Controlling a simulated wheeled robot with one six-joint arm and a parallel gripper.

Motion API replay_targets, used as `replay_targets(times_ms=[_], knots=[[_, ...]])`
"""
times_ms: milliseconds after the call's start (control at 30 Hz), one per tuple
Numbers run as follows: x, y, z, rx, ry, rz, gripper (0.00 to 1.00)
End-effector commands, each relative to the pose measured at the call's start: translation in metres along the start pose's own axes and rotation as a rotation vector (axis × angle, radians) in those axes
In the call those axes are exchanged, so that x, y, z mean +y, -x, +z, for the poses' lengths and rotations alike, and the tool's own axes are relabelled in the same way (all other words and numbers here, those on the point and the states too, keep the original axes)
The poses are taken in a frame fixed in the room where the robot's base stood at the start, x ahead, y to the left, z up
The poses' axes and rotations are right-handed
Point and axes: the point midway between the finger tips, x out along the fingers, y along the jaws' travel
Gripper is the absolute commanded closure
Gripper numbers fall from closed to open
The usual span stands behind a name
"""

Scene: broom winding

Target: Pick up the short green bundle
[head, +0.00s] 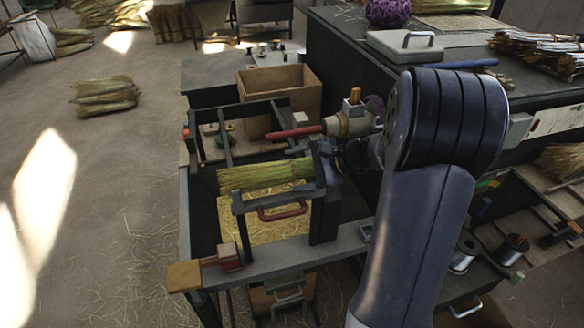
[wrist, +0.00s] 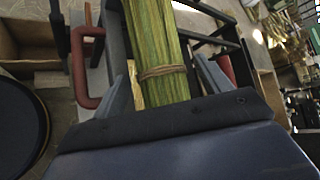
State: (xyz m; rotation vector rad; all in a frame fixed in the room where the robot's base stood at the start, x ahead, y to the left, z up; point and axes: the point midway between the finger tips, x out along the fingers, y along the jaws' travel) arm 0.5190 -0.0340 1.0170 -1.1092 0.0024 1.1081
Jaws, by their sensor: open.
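The short green bundle (head: 265,173) lies across the dark frame of the winding bench in the head view. It is a sheaf of green and yellow stalks. In the wrist view the bundle (wrist: 157,48) runs up between the fingers, with a tie band around it. My gripper (head: 325,163) is at the bundle's right end in the head view, partly hidden by my arm. In the wrist view my gripper (wrist: 160,88) is open, with one finger on each side of the bundle. I cannot tell whether the fingers touch it.
A red-handled clamp (head: 295,132) sits just behind the bundle, and a red handle (head: 282,212) is in front of it. A cardboard box (head: 280,92) stands behind. Straw (head: 265,228) lies in a tray below. More bundles (head: 105,92) lie on the open floor at left.

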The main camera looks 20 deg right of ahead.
Motion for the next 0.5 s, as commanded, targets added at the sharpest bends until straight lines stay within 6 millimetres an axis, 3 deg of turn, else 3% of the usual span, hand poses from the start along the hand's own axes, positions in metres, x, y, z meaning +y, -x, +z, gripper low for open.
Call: replay_targets(times_ms=[100, 333, 500], knots=[[0.0000, -0.0089, 0.0005, 0.000, 0.001, 0.001, 0.27], [0.0002, -0.0096, -0.0001, 0.001, 0.001, 0.000, 0.28], [0.0002, -0.0095, 0.0000, 0.001, 0.001, 0.000, 0.42]])
